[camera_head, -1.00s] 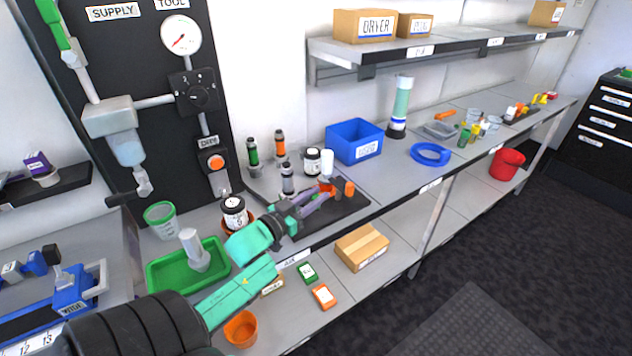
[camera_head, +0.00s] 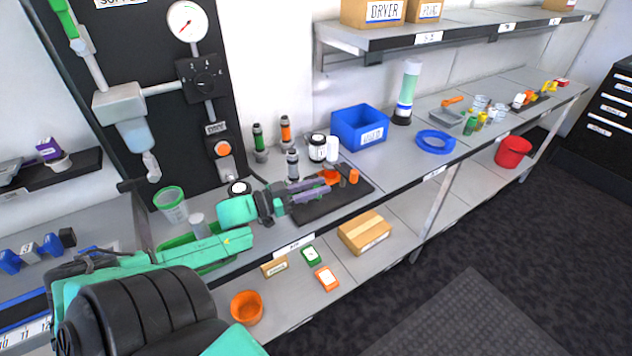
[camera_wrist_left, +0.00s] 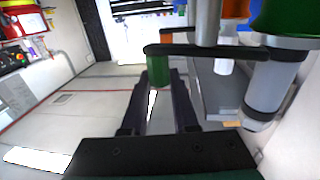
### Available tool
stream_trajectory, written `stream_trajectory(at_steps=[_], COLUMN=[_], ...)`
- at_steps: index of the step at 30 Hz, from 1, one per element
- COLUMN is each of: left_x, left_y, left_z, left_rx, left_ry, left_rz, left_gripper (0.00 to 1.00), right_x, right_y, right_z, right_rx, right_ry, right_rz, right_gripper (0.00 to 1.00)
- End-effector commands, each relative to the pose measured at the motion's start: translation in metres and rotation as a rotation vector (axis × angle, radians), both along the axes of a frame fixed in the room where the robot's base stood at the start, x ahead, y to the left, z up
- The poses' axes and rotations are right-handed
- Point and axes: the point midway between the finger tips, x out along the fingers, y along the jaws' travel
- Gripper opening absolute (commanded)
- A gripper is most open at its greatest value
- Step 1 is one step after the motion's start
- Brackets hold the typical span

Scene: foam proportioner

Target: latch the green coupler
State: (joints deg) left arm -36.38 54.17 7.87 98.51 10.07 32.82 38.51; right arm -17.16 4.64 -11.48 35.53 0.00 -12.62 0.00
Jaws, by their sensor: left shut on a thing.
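My left gripper (camera_head: 325,185) reaches over the dark mat on the bench in the head view. In the left wrist view a small green cylinder (camera_wrist_left: 158,73) sits between its two dark fingers, under the end of a black bar (camera_wrist_left: 200,50). The bar runs right toward a grey cylinder with black bands (camera_wrist_left: 270,85), below a larger green part (camera_wrist_left: 288,15). In the head view a green-banded coupler (camera_head: 258,140) stands upright at the back of the bench, apart from the gripper. The green cylinder is not clearly visible in the head view. My right gripper is out of view.
An orange-banded coupler (camera_head: 286,133), a grey cylinder (camera_head: 293,163) and a black-and-white jar (camera_head: 317,148) stand behind the gripper. A blue bin (camera_head: 360,126) is to the right. The wall panel (camera_head: 150,60) rises at the left.

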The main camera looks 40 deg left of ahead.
Motion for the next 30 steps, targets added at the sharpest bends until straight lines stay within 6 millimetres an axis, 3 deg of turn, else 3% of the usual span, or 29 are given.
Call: stream_trajectory(at_steps=[3, 4, 6, 16, 20, 30], left_x=[-0.001, -0.001, -0.001, 0.0, 0.0, 0.0], left_y=[-0.002, -0.002, -0.001, -0.001, -0.001, -0.002], left_z=[-0.004, -0.004, -0.003, 0.0, 0.013, 0.101], left_rx=[0.001, 0.001, 0.001, 0.001, 0.003, 0.003], left_ry=[0.006, 0.007, 0.006, 0.003, 0.001, 0.004], left_rz=[-0.002, -0.002, -0.001, 0.0, 0.0, -0.002], left_gripper=[0.0, 0.31, 0.58, 0.58, 0.58, 0.58], right_x=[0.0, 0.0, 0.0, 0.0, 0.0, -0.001], right_y=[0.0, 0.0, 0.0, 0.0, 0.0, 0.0], right_z=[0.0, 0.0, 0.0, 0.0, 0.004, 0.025], right_rx=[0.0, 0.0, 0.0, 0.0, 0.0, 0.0], right_ry=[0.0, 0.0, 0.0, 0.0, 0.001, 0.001], right_rz=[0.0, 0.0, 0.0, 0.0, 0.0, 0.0], right_gripper=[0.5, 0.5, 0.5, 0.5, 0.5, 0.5])
